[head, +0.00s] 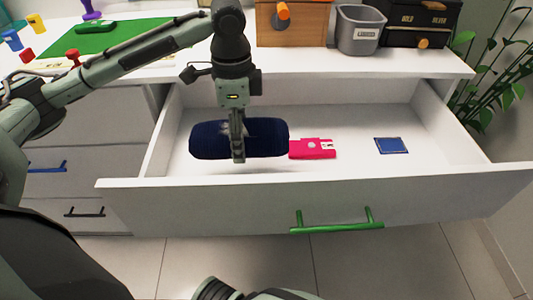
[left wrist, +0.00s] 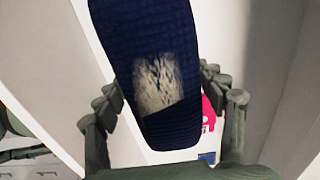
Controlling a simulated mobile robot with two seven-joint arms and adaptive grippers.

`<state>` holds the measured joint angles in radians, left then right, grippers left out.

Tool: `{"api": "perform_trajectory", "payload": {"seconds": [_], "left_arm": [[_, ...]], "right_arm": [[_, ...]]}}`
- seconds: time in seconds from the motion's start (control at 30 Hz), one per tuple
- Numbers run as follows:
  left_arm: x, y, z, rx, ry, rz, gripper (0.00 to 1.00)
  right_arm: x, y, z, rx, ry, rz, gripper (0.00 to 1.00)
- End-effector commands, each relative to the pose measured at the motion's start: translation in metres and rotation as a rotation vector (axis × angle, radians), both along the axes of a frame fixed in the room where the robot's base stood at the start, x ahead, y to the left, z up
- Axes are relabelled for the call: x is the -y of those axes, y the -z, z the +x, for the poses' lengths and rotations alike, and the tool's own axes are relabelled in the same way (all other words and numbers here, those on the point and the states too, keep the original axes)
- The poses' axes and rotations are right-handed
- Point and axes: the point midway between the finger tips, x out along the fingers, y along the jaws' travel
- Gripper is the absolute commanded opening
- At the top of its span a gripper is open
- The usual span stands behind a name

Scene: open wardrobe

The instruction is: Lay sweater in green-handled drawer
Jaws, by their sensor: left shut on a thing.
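The sweater (head: 265,137) is a dark navy knitted bundle with a pale patch. My left gripper (head: 238,158) points down and is shut on its middle, over the left part of the open green-handled drawer (head: 430,185). I cannot tell whether the sweater touches the drawer floor. In the left wrist view the sweater (left wrist: 150,30) lies between the fingers of my left gripper (left wrist: 160,85). The green handle (head: 337,222) is on the drawer front.
A pink item (head: 312,149) lies in the drawer just right of the sweater, and a small blue item (head: 391,146) lies farther right. Drawer floor around them is bare. The white top (head: 195,72) above holds a grey bin (head: 360,30). A plant (head: 485,75) stands at right.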

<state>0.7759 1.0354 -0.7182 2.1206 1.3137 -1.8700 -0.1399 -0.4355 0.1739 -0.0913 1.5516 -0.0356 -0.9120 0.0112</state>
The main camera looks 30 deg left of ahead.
Motion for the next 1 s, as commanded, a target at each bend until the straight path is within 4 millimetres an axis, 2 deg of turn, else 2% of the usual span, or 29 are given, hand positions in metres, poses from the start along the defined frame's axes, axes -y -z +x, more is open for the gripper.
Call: {"api": "perform_trajectory", "payload": {"seconds": [0.1,0.2,0.47,0.6,1.0], "left_arm": [[-0.001,0.024,-0.002,-0.007,-0.001,0.002,0.31],[-0.001,0.041,-0.002,-0.006,0.000,0.001,0.31],[0.000,0.063,-0.001,-0.003,-0.001,0.001,0.31],[0.000,0.084,-0.001,-0.004,0.000,0.001,0.31],[0.000,0.092,-0.001,-0.001,0.001,0.000,0.31]], "right_arm": [[0.001,0.001,-0.004,-0.006,0.001,-0.001,0.18],[0.001,0.002,-0.006,-0.010,0.000,-0.002,0.18],[0.003,0.002,-0.006,-0.009,0.000,-0.005,0.18],[0.005,0.002,-0.006,-0.011,0.000,-0.006,0.18],[0.004,-0.005,0.005,0.009,-0.001,-0.005,0.18]]}}
